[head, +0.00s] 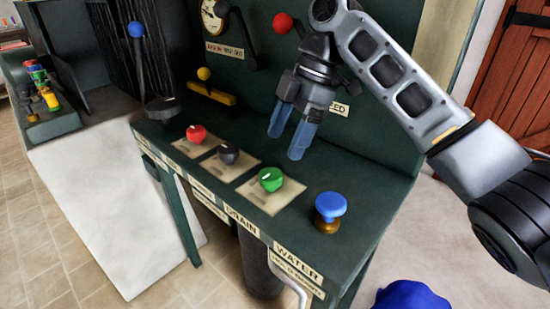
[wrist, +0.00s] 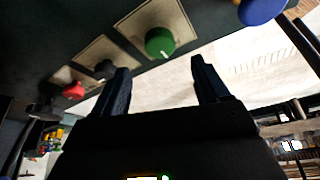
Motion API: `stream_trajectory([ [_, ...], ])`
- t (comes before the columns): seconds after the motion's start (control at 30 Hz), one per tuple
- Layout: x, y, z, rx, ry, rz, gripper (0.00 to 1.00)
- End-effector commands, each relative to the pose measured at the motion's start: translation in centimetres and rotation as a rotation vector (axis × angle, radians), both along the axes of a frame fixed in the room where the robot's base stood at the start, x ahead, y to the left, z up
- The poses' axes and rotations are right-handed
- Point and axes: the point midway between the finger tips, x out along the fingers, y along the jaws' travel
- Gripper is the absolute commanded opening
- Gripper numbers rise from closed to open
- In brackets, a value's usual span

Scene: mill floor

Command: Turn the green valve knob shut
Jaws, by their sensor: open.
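The green valve knob (head: 271,179) sits on a beige plate on the dark green console, with a white mark on its top. It also shows in the wrist view (wrist: 160,43), ahead of and between the two fingers. My gripper (head: 292,137) is open and empty, with its blue-tinted fingers pointing down above the console, higher than the green knob and apart from it. In the wrist view my gripper (wrist: 162,85) shows its two dark fingers spread wide. Nothing hides the green knob in either view.
A black knob (head: 228,153) and a red knob (head: 196,134) stand left of the green one. A blue knob (head: 330,206) on a brass base stands to its right. Levers with red (head: 283,23) and blue (head: 136,29) balls rise behind. A yellow-handled lever (head: 211,94) lies further back.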

Motion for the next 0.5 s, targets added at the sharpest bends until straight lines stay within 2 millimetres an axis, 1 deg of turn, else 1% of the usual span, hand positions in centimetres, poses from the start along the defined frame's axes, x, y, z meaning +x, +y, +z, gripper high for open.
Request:
stream_trajectory([
  [0.17, -0.4, 0.6, -1.9, -0.001, 0.004, 0.002, 0.74],
  [0.4, -1.1, 1.8, -5.3, -0.001, 0.002, 0.0, 0.74],
  [0.5, -1.3, 2.2, -6.2, -0.001, 0.001, -0.001, 0.74],
])
